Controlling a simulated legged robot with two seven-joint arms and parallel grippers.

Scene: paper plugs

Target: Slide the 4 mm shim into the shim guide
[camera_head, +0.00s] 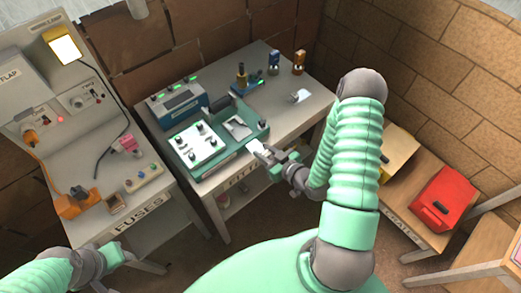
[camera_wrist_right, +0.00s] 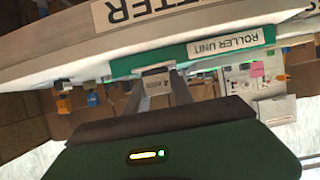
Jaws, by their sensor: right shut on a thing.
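My right gripper (camera_head: 262,153) is shut on a small pale shim (camera_head: 256,146) at the front edge of the middle bench, beside the teal roller unit (camera_head: 226,154). In the right wrist view the shim (camera_wrist_right: 155,84), marked with a "4", sits between the two fingers (camera_wrist_right: 165,90), close to the teal front edge of the unit (camera_wrist_right: 152,60). I cannot tell whether they touch. A grey slotted piece (camera_head: 238,127) on the unit may be the shim guide; its label is not readable. My left gripper (camera_head: 118,254) is low at the left, its fingers too small to judge.
A blue-grey box (camera_head: 178,103) with green lights stands behind the roller unit. Several small coloured fixtures (camera_head: 243,78) stand at the back. The fuse bench (camera_head: 150,203) is at the left. A red case (camera_head: 442,199) lies at the right. The bench's right part is mostly clear.

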